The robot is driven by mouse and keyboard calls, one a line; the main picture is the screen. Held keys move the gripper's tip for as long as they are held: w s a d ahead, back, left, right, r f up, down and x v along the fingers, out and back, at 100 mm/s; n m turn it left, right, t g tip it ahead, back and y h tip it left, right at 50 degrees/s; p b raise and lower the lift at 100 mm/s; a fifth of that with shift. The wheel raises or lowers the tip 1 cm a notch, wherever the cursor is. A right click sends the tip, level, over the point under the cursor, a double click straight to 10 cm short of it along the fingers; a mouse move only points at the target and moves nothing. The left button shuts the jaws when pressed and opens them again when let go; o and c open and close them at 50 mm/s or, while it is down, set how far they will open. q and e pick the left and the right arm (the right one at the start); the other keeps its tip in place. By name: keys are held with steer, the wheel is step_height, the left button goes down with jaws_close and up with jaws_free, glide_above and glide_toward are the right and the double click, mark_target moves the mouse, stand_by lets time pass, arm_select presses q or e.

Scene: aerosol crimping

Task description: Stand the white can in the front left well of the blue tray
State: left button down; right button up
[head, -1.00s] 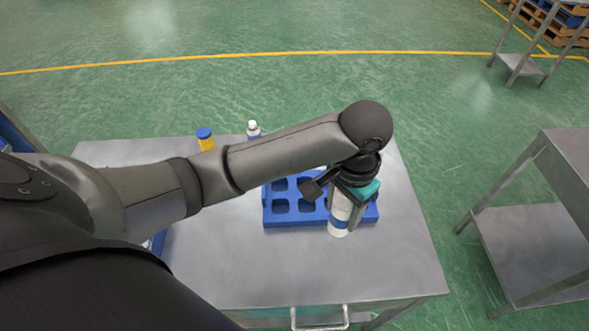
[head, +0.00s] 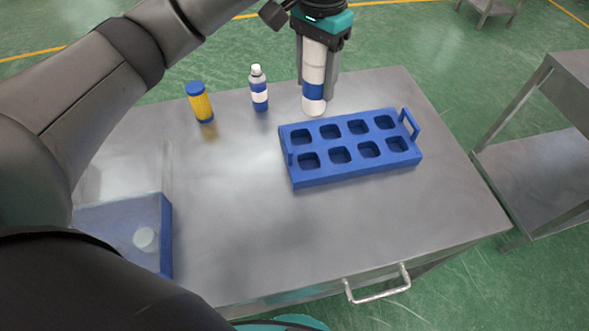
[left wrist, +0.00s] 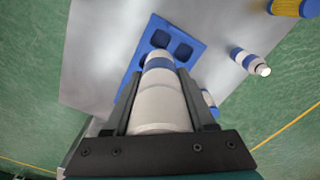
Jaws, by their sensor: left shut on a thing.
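My left gripper (head: 318,88) is shut on the white can (head: 314,62), which has a blue band near its lower end. The can hangs upright in the head view, its lower end just beyond the back left edge of the blue tray. It also shows between the fingers in the left wrist view (left wrist: 160,102). The blue tray (head: 350,176) has two rows of square wells and an upright handle at its right end. Its front left well (head: 308,161) looks empty, as do the others. In the left wrist view, the can and gripper hide part of the tray (left wrist: 136,62).
A yellow can with blue ends (head: 200,103) and a blue and white bottle (head: 260,90) stand left of the held can. The metal table (head: 235,215) is bare before the tray.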

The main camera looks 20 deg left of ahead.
arm_select(q)
steer(key=shift+a+f, duration=0.15)
steer(key=shift+f, duration=0.2)
step_height(320, 180, down, 19)
steer(key=b, duration=0.3)
steer(key=shift+f, duration=0.1)
steer(key=shift+f, duration=0.15)
steer(key=shift+c, duration=1.2)
jaws_free()
step_height(320, 180, up, 12)
steer(key=p, duration=0.2)
steer(key=shift+r, duration=0.2)
